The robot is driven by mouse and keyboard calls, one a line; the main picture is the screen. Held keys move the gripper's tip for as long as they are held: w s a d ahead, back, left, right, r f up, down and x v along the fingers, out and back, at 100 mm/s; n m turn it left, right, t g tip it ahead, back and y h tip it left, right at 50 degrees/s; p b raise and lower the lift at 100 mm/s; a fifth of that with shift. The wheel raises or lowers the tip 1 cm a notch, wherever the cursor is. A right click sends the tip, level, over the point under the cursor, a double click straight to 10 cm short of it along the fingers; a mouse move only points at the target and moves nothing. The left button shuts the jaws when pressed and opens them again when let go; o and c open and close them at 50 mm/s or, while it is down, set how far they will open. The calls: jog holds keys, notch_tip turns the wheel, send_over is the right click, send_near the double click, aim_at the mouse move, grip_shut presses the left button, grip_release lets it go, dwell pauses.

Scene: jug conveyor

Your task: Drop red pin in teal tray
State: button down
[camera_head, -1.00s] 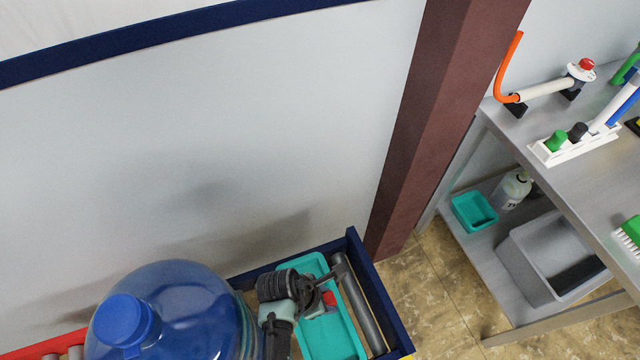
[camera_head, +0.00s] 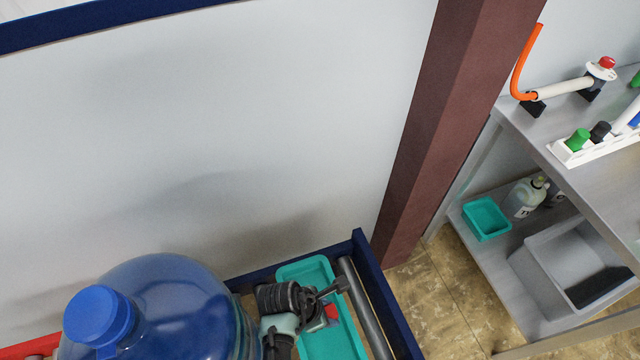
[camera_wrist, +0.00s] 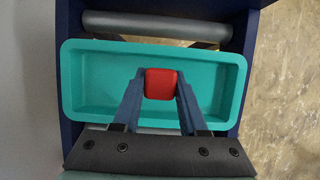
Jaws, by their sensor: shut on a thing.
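The red pin (camera_wrist: 161,84) is held between the fingertips of my gripper (camera_wrist: 160,92), which is shut on it. In the wrist view the pin is in front of the teal tray (camera_wrist: 90,85), over its middle; the height gap cannot be told. In the head view, the teal tray (camera_head: 345,345) lies in the blue-framed conveyor end, to the right of the blue jug. My gripper (camera_head: 335,304) is over that tray, with a red part of the pin (camera_head: 331,314) showing. The lower end of the pin is hidden.
The large blue jug (camera_head: 165,310) stands close to the left of my arm. A grey roller (camera_head: 365,310) and the dark blue conveyor frame (camera_head: 388,300) border the tray. At right, a metal bench holds a smaller teal tray (camera_head: 486,219), bottles and a grey bin (camera_head: 560,270) on its lower shelf.

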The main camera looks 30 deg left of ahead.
jog(key=shift+c, duration=1.8)
grip_release()
jog(key=p+v, duration=0.2)
jog(key=v, duration=1.1)
